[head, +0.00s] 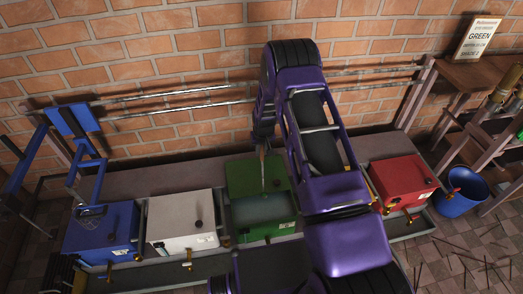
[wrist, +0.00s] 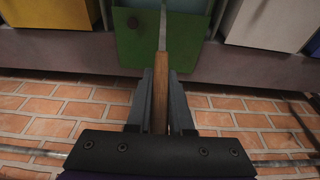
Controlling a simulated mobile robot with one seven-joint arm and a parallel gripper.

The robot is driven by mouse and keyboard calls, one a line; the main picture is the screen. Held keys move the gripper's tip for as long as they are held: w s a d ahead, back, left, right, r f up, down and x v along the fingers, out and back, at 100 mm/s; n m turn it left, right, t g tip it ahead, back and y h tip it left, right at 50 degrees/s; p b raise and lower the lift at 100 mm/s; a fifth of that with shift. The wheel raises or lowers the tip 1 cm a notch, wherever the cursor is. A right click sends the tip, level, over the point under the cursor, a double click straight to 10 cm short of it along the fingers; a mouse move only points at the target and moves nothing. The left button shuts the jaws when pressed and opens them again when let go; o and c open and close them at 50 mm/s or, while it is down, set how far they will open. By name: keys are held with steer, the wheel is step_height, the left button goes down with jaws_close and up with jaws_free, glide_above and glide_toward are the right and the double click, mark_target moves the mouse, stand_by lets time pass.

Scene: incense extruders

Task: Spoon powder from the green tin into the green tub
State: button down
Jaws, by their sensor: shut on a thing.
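The green tub (head: 266,230) stands in the row of boxes in the middle of the head view. In the wrist view, the lid's outer face (wrist: 185,42) shows with a dark knob. My gripper (head: 262,143) is above the raised lid, on the wall side. In the wrist view, my gripper (wrist: 161,80) is shut on the wooden handle of the spoon (wrist: 160,95). The spoon's metal shaft points toward the tub; its bowl is hidden. I cannot make out the green tin.
A white box (head: 180,220) and a blue box (head: 100,230) stand left of the tub; a red box (head: 403,178) stands right. A yellow box (wrist: 55,22) shows in the wrist view. A blue bucket (head: 462,193) and a sign reading GREEN (head: 478,40) are at right.

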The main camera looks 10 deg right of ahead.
steer(key=s+b+x, duration=0.2)
steer(key=s+x, duration=0.1)
steer(key=x, duration=1.1)
steer(key=shift+s+f, duration=0.2)
steer(key=shift+f, duration=0.15)
steer(key=shift+r, duration=0.1)
stand_by(0.4)
steer(key=shift+w+r+p+v, duration=0.15)
steer(key=shift+w+p+v, duration=0.5)
steer(key=shift+p+v, duration=1.35)
steer(key=shift+w+r+p+v, duration=0.15)
steer(key=shift+w+p+v, duration=0.5)
steer(key=shift+v, duration=2.6)
steer(key=shift+w+r+p+v, duration=0.2)
steer(key=shift+w+p+v, duration=0.4)
steer(key=shift+p+v, duration=1.4)
steer(key=shift+s+r+b, duration=0.15)
steer(key=shift+r+b, duration=0.45)
steer(key=shift+b, duration=0.05)
